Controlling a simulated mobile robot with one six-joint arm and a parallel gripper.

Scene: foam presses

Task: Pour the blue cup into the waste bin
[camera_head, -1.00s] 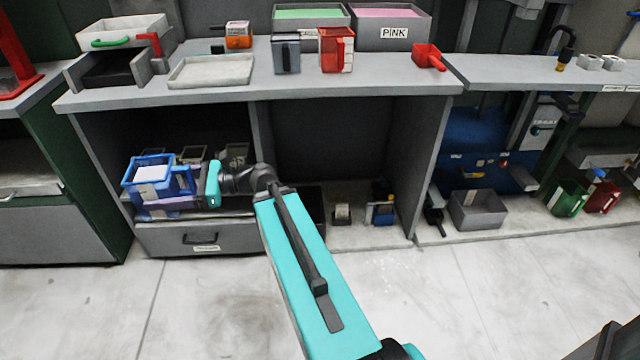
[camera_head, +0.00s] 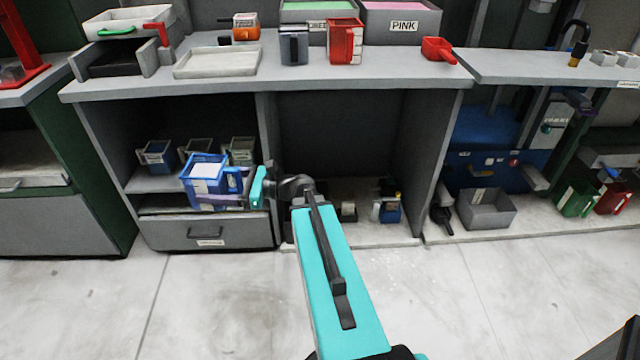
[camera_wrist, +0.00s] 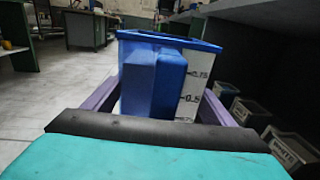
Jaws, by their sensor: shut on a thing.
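My gripper (camera_head: 240,188) is shut on the blue cup (camera_head: 203,171) and holds it upright in front of the lower shelf. The cup is square, with a handle on the gripper side and a pale inside or filling in the head view. The gripper hides part of the handle. I cannot pick out a waste bin for certain; a grey open box (camera_head: 486,210) stands on the floor ledge at right.
Several small cups (camera_head: 158,156) stand on the shelf behind the held cup, above a drawer (camera_head: 208,233). The worktop (camera_head: 160,86) above carries a white tray (camera_head: 216,63), a dark cup (camera_head: 294,46) and a red cup (camera_head: 345,44). The floor in front is clear.

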